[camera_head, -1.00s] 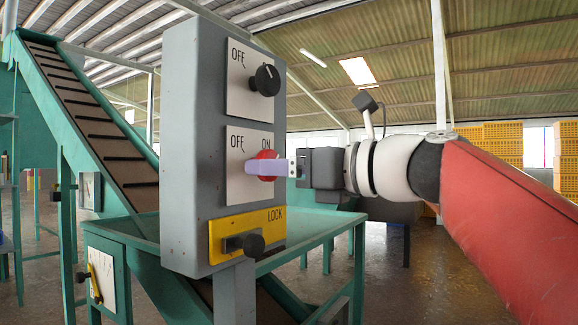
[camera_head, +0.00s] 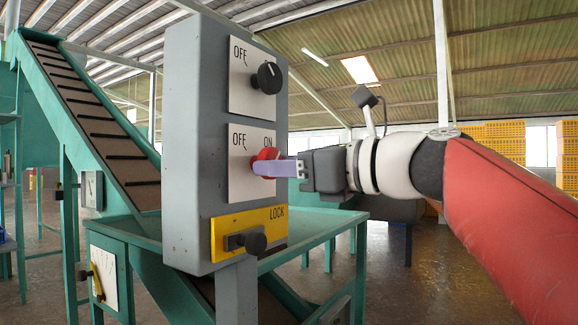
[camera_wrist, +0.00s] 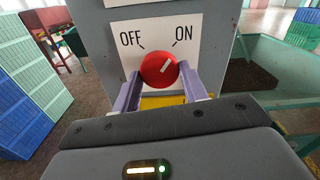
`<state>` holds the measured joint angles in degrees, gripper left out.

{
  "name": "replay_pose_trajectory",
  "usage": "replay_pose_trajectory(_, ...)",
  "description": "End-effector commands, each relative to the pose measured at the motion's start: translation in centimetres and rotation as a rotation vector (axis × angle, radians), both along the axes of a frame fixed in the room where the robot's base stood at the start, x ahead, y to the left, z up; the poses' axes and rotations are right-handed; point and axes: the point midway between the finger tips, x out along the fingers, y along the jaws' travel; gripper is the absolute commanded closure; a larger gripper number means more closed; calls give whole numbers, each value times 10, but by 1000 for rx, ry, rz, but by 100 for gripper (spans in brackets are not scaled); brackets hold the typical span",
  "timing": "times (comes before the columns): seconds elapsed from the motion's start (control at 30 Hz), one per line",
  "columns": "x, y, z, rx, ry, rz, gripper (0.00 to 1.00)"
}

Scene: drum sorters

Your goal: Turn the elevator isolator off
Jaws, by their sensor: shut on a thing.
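The grey control box (camera_head: 190,150) carries a red round knob (camera_head: 265,154) on a white plate marked OFF at left and ON at right. In the wrist view the red knob (camera_wrist: 159,69) has a white mark slanting up and right, towards ON. My gripper (camera_head: 266,168) reaches in from the right, and its two purple fingers are shut on the red knob. In the wrist view my gripper's fingers (camera_wrist: 163,90) lie on the knob's left and right sides. They hide part of the knob in the head view.
A black knob (camera_head: 269,78) on another OFF plate sits above. Below is a yellow LOCK plate (camera_head: 225,228) with a black knob (camera_head: 254,242). A green conveyor (camera_head: 95,120) stands behind at left. Blue crates (camera_wrist: 22,100) stand at left in the wrist view.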

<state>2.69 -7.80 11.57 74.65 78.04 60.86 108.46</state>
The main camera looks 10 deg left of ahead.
Motion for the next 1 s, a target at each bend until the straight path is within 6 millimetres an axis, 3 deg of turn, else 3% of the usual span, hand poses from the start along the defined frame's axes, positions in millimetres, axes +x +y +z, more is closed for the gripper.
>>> replay_pose_trajectory(1.0, 2, 0, -1, -363, -876, 1, 80)
